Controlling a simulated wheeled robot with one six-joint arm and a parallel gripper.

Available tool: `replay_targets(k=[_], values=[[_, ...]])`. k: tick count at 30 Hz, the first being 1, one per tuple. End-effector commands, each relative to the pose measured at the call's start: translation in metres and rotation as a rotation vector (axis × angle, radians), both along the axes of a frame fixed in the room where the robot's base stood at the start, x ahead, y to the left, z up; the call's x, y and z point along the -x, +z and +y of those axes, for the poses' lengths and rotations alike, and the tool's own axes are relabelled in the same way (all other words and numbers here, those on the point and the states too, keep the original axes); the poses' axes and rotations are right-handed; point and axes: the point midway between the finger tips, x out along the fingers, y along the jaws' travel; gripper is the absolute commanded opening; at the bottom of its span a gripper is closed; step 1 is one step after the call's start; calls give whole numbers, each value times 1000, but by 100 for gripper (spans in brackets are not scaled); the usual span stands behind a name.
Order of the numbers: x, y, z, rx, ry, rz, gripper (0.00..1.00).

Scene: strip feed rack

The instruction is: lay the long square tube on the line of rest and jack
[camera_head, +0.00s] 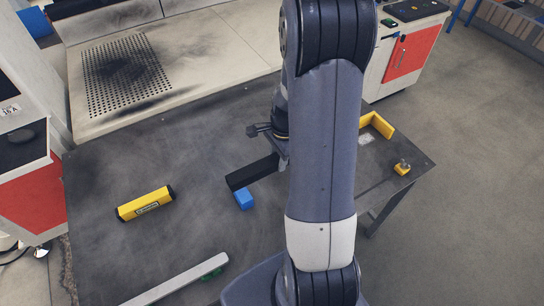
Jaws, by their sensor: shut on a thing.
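A dark square tube (252,172) shows to the left of my arm, its near end above or beside a small blue block (244,200). My gripper (282,158) is at the tube's right part and shut on it; my arm hides the fingertips and the rest of the tube. I cannot tell whether the tube touches the blue block. A small yellow piece with a knob (402,168) stands near the table's right corner. Which pieces are the rest and the jack is not clear from this view.
On the dark table (110,235) lie a yellow bar with black ends (145,204) at left, a yellow angle piece (380,124) at back right, and a pale long bar (180,279) by a green piece (213,273) in front.

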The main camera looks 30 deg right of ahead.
Motion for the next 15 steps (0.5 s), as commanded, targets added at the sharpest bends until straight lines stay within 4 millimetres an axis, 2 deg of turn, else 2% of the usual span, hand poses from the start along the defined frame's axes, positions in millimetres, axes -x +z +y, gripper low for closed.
replay_targets(k=[15], values=[[0,-2,0,0,-7,-2,0]])
